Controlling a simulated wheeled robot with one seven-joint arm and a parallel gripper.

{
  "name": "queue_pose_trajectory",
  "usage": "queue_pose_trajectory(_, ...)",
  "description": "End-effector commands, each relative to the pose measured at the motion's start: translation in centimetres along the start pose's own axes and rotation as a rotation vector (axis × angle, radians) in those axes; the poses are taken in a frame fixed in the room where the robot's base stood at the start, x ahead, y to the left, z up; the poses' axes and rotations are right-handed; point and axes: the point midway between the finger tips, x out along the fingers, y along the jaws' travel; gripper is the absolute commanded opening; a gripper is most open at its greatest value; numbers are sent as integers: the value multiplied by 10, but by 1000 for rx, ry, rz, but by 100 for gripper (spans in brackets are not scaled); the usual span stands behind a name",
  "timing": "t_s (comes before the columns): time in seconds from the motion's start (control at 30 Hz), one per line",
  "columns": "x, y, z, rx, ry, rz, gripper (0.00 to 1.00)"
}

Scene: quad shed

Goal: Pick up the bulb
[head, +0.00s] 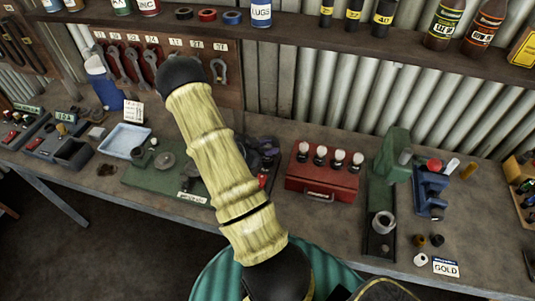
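Several bulb-like pieces with white rounded tops and dark lower parts stand in a row on a red box (322,184) on the bench; one of them is the bulb at the right end of the row (357,160). I cannot tell which bulb is meant. My arm, in yellow wood-like segments with black joints, rises across the middle of the head view, left of the red box. It hides part of the bench behind it. My gripper does not show, so I cannot see its fingers or whether it holds anything.
A green press-like tool (386,170) and a blue vise (429,190) stand right of the red box. A white card reading GOLD (445,267) lies near the front edge. A pale blue tray (125,139) sits at left. A shelf (330,55) with bottles overhangs the back.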

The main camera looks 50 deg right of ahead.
Motion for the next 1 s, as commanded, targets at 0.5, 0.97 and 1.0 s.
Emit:
queue_pose_trajectory(0.5, -6, 0, -15, 4, 1, 0, 7)
queue_pose_trajectory(0.97, -33, 0, -80, 5, 1, -1, 7)
queue_pose_trajectory(1.0, -35, 0, -83, 3, 1, -1, 7)
